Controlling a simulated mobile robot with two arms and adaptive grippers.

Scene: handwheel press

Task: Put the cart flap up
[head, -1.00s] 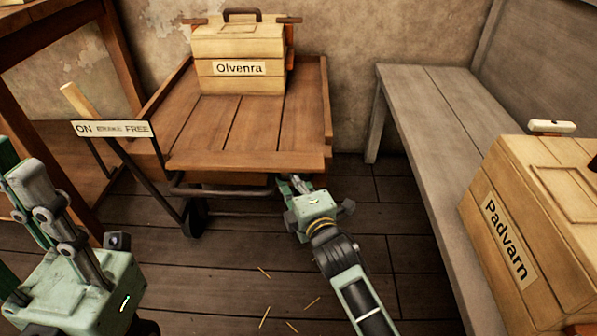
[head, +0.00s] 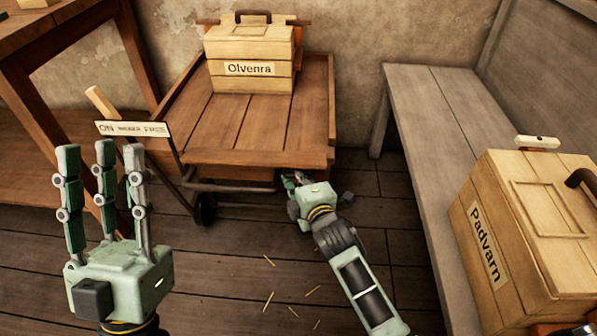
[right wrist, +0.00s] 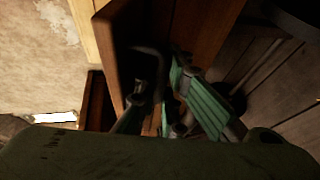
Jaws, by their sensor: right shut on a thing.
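The wooden cart (head: 207,128) stands against the back wall. Its flap (head: 250,158) is the board along the near edge; its exact angle is hard to tell. My right gripper (head: 292,181) is at the right end of this edge, low against it, and is shut. Its fingers (right wrist: 180,105) show dark in the right wrist view, beside a wooden board (right wrist: 190,45); the gripped part is mostly hidden, but appears to belong to the flap. My left gripper (head: 104,150) is raised at the left, apart from the cart, with fingers spread and empty.
A box marked Olvenra (head: 251,84) sits on the cart's back. A lever with a label plate (head: 133,129) stands at the cart's left. A grey bench (head: 440,120) and a box marked Padvarn (head: 480,215) are at right. Straw bits lie on open floor.

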